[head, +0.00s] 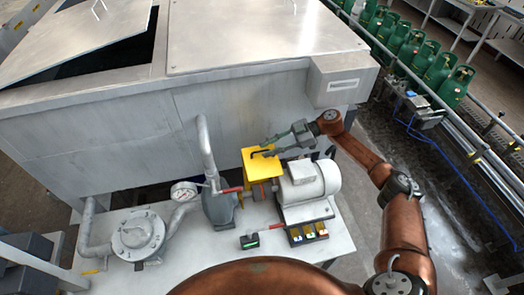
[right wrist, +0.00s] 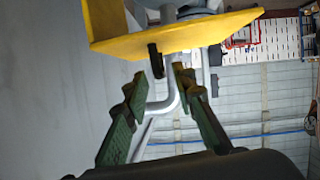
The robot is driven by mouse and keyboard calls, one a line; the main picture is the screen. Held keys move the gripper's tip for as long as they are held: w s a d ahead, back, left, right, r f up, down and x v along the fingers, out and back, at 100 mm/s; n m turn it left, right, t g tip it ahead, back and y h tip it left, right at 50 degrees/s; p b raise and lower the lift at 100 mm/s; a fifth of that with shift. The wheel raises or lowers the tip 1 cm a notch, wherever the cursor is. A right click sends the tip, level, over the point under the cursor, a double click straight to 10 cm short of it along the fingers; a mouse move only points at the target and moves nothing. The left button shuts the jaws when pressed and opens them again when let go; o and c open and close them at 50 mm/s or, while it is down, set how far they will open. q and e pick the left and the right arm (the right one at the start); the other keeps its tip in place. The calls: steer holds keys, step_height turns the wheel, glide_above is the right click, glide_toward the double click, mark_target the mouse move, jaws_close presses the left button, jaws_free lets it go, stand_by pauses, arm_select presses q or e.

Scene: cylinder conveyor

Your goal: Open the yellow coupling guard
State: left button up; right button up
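The yellow coupling guard (head: 257,167) sits between the grey pump and the pale motor, with a black handle on its upper face. In the right wrist view the yellow guard (right wrist: 120,42) spans the top, and its black handle (right wrist: 155,61) points toward my fingers. My right gripper (head: 264,149) reaches in from the right at the handle. In the right wrist view the two green-grey fingers of the right gripper (right wrist: 162,76) stand apart, with the handle's end between or just beyond their tips. Contact cannot be told. My left gripper is not in view.
The motor (head: 311,180) stands right of the guard, close under my right gripper. A bent grey pipe (head: 207,150) and a pressure gauge (head: 184,192) stand to the left. The large metal tank (head: 240,110) rises behind. A control box with coloured switches (head: 308,233) is in front.

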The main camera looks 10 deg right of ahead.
steer(key=shift+v, duration=2.25)
